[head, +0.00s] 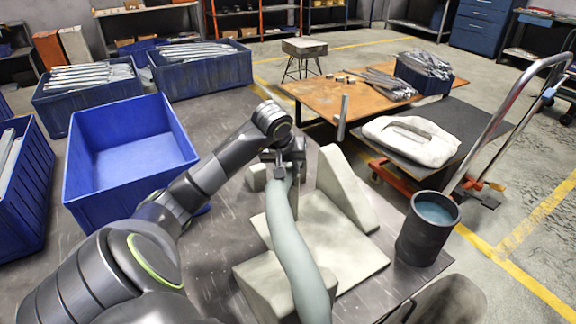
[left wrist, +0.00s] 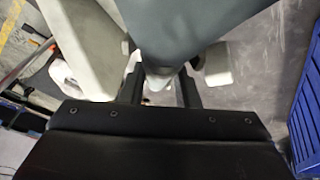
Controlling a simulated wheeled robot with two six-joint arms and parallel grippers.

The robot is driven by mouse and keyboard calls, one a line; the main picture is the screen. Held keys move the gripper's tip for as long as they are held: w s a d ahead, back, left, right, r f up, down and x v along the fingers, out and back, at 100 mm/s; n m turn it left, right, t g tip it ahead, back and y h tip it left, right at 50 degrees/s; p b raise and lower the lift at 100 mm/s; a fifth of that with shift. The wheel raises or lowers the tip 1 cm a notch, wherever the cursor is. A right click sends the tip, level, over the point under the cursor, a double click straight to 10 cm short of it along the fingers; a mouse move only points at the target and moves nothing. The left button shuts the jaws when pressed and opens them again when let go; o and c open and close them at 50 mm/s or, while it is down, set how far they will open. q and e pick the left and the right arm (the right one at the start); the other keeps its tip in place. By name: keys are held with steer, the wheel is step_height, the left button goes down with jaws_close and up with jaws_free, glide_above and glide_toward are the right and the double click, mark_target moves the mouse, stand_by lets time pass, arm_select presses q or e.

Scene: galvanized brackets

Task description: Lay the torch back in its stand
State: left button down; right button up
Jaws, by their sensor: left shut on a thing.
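The torch (head: 284,222) is a long, curved grey-green tube. It runs from my left gripper (head: 281,172) toward the bottom of the head view, above the stand. My left gripper is shut on its far end. The stand (head: 338,250) is pale grey-beige, with a flat base, an upright triangular block and a low front block. I cannot tell whether the torch touches the stand. In the left wrist view the torch (left wrist: 200,32) fills the top middle, beyond the two dark fingers (left wrist: 160,90), and the stand's pale block (left wrist: 82,40) is on the left. My right gripper is not in view.
An empty blue bin (head: 130,150) is left of the stand on the dark table. A dark cup (head: 425,235) with bluish contents stands close on the right. Blue crates (head: 85,108) of metal parts are behind on the left. A trolley (head: 510,130) is at the right.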

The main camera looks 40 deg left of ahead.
arm_select(q)
steer(key=shift+f, duration=0.15)
steer(key=c, duration=1)
jaws_free()
steer(key=b+v, duration=0.1)
steer(key=v, duration=1.6)
steer(key=shift+s, duration=0.2)
steer(key=shift+r, duration=0.25)
